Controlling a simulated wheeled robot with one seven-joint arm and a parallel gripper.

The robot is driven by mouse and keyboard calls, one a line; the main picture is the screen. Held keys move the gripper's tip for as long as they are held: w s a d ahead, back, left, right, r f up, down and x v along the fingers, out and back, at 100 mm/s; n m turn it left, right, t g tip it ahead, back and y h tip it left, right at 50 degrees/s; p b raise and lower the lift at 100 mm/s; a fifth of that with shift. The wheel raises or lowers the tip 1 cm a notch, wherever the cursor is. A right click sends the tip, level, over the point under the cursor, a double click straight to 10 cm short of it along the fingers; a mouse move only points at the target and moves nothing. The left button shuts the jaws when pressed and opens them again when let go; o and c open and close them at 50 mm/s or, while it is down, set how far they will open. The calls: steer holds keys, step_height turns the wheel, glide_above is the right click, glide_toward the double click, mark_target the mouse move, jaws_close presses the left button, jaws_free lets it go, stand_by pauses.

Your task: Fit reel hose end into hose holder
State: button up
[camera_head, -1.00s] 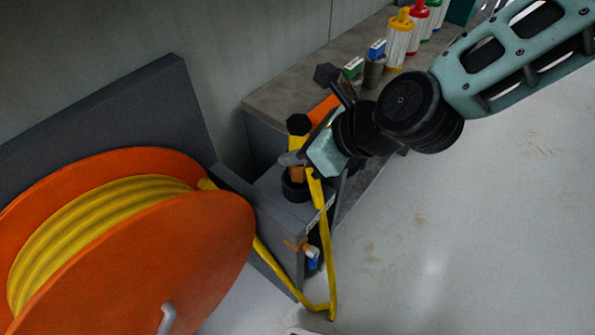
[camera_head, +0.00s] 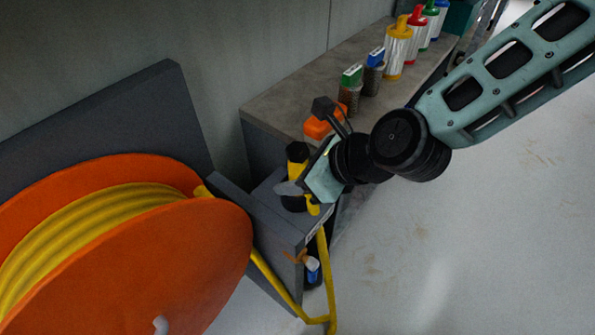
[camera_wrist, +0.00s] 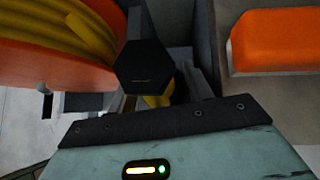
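The reel hose end (camera_head: 297,153) is yellow with a black six-sided cap. It stands roughly upright at the grey hose holder (camera_head: 268,212), over its black ring (camera_head: 294,203). My gripper (camera_head: 298,187) appears shut on the hose end just above the ring. In the wrist view the black cap (camera_wrist: 142,68) is in the middle, with a little yellow hose (camera_wrist: 160,99) below it between my fingers. The cap and my gripper hide how deep the end sits in the ring.
The orange reel (camera_head: 215,260) with yellow hose stands left, in front of a dark panel (camera_head: 110,115). A grey counter (camera_head: 285,97) behind holds an orange-topped item (camera_head: 325,122) close to my wrist, and several bottles. A hose loop (camera_head: 323,260) hangs in front. The floor at right is clear.

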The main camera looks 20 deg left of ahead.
steer(key=shift+p+v, duration=2.4)
steer(key=shift+v, duration=3.65)
steer(key=s+d+r+n+h, duration=0.1)
steer(key=s+d+n+h, duration=0.2)
steer(key=n, duration=0.6)
steer(key=s+d+r+n+g+h, duration=0.1)
steer(key=s+d+r+n+h, duration=0.1)
steer(key=d+n, duration=0.5)
steer(key=s+d+r+n+g+h, duration=0.1)
steer(key=s+d+n+h, duration=0.2)
steer(key=n, duration=0.9)
steer(key=s+d, duration=0.1)
steer(key=d, duration=0.2)
steer(key=shift+r+h, duration=0.3)
steer(key=shift+s, duration=0.1)
step_height(320, 180, up, 26)
steer(key=p, duration=2.6)
